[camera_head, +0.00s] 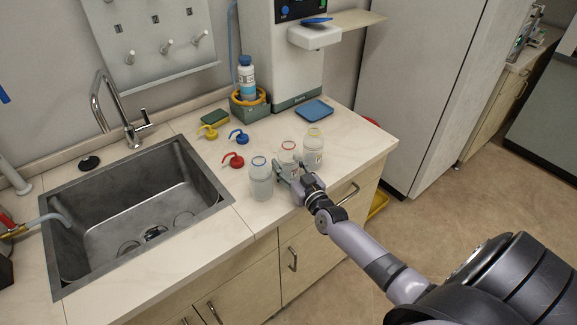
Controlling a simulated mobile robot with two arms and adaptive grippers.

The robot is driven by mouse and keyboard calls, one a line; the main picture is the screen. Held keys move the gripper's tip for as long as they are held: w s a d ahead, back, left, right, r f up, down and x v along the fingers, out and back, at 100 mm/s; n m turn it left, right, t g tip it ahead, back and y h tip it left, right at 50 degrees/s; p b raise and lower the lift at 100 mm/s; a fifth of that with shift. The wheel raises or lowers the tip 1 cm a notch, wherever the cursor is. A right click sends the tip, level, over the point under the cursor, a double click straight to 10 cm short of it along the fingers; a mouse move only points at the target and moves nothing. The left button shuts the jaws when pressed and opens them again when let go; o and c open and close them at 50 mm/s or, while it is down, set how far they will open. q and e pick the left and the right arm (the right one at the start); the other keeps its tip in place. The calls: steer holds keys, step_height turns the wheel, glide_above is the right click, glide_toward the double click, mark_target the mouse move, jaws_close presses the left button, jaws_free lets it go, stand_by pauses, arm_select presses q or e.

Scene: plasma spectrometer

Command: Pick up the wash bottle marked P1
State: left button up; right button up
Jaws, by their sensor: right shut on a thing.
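Three translucent wash bottles without caps stand upright on the counter right of the sink. One has a blue neck ring (260,182), one a red neck ring (289,153), and one a yellow neck ring (313,146). Their label markings are too small to read, so I cannot tell which is P1. My right gripper (290,171) is shut on the red-ringed bottle, the middle one, its fingers hiding part of the lower body. I cannot tell whether its base touches the counter. My left gripper is not in view.
Red (233,160), blue (239,137) and yellow (209,131) spout caps lie behind the bottles. A sink (150,190) is at left. A blue tray (314,110) and a bottle in a green holder (250,104) stand further back. The neighbouring bottles are close on both sides.

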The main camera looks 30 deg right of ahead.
steer(key=c, duration=0.4)
steer(key=shift+r, duration=0.1)
